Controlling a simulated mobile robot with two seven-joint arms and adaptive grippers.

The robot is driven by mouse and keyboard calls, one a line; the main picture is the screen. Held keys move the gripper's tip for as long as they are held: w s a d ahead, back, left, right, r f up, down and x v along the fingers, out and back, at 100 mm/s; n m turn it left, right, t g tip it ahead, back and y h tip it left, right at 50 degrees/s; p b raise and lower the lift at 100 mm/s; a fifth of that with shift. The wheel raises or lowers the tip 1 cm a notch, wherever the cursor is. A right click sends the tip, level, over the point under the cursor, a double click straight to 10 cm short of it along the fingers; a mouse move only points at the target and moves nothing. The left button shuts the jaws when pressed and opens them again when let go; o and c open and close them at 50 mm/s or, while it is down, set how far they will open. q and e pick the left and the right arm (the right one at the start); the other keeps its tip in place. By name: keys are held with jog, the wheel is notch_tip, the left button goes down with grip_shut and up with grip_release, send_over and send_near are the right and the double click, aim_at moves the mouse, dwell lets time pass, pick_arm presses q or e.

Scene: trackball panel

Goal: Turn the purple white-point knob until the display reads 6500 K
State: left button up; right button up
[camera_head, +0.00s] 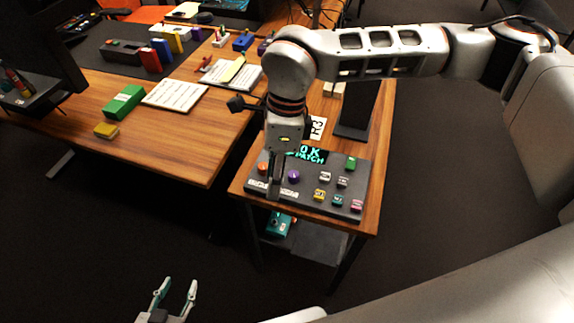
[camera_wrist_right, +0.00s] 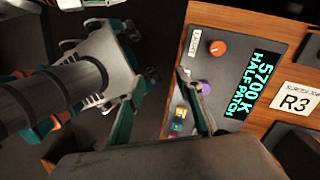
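The purple knob (camera_head: 294,176) stands on the sloped grey panel (camera_head: 308,194), right of the orange knob (camera_head: 262,168). It also shows in the right wrist view (camera_wrist_right: 204,88), partly behind a finger. The display (camera_wrist_right: 260,84) reads 5700 K, HALF PATCH; in the head view my right arm hides part of it. My right gripper (camera_head: 274,190) points down at the panel's front left, just left of the purple knob. Its fingertips (camera_wrist_right: 166,74) are apart with nothing held between them. My left gripper (camera_head: 175,290) is open and empty, low in front of the table.
Several coloured buttons (camera_head: 338,200) sit on the panel's right half. A dark upright stand (camera_head: 358,108) and an R3 card (camera_head: 318,128) are behind it. Open floor lies in front.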

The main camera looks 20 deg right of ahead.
jog(key=r+t+h, duration=0.1)
jog(key=t+h, duration=0.1)
send_over(293, 174)
jog(key=shift+d+f, duration=0.1)
notch_tip(293, 174, down, 7)
jog(key=shift+f+b, duration=0.15)
jog(key=shift+b, duration=0.3)
jog(key=shift+m, duration=0.3)
grip_shut()
